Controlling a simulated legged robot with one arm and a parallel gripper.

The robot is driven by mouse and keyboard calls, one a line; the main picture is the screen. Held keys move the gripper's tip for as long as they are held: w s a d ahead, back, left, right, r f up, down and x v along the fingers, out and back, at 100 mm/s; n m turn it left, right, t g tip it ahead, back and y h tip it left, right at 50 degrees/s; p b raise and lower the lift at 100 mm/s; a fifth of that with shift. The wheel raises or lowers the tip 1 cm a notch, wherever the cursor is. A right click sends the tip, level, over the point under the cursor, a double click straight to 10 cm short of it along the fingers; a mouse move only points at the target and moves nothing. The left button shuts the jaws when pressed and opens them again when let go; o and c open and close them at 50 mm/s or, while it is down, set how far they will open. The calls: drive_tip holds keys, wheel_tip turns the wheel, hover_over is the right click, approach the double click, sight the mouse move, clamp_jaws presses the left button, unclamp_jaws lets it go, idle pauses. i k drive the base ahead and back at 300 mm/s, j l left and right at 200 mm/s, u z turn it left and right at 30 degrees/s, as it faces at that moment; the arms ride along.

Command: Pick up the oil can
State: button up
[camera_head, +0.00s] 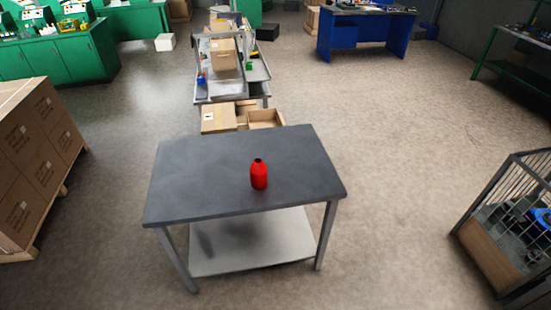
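A red bottle-shaped can (259,176), which fits the oil can, stands upright on a dark grey table (200,180). It is near the table's front edge, right of the middle, and nothing else is on the top. Its dark top opening faces up. My gripper is not in this view.
The table has a pale lower shelf (255,245). Cardboard boxes (219,118) and a metal cart (258,72) stand behind it. Stacked cartons (35,165) are at the left and a wire cage (510,225) at the right. Bare floor lies on both sides of the table.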

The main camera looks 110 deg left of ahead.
sight(258, 170)
drive_tip(key=u, duration=3.8)
drive_tip(key=i+l, duration=0.35)
drive_tip(key=i+l+u, duration=0.85)
drive_tip(key=l, duration=0.2)
drive_tip(key=j+u, duration=0.1)
drive_tip(key=u, duration=0.15)
drive_tip(key=i+j+u, duration=0.1)
drive_tip(key=u, duration=0.2)
drive_tip(key=i+j, duration=0.25)
